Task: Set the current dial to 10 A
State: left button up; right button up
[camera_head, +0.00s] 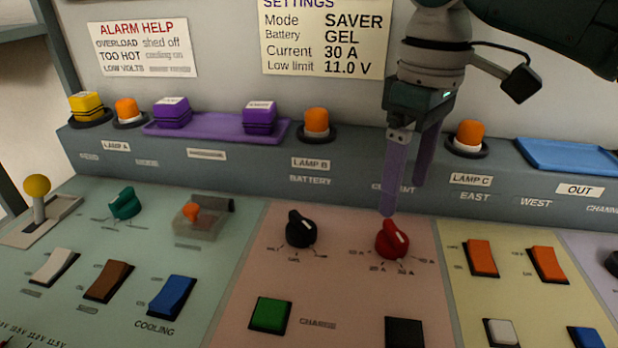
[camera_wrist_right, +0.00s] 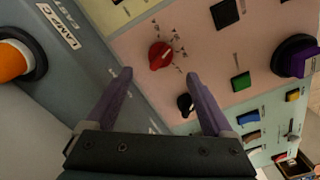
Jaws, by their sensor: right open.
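The red current dial (camera_head: 392,240) sits on the pink section of the panel, right of the black battery dial (camera_head: 300,229). My right gripper (camera_head: 405,198) is above and behind the red dial, fingers pointing down, open and empty. In the right wrist view the red dial (camera_wrist_right: 160,55) shows beyond and between the purple fingers (camera_wrist_right: 158,74), apart from them. The left gripper is out of view.
A settings card (camera_head: 325,38) on the wall reads Current 30 A. Orange lamps (camera_head: 316,122) line the raised ledge. A green button (camera_head: 270,314) and a dark button (camera_head: 404,332) lie in front of the dials; orange switches (camera_head: 481,258) stand to the right.

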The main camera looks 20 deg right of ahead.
aim_at(396, 230)
notch_tip(396, 230, down, 8)
jog(key=shift+s+f+b, duration=0.1)
jog(key=shift+f+b, duration=0.15)
jog(key=shift+b, duration=0.5)
jog(key=shift+c, duration=0.2)
jog(key=c, duration=1.3)
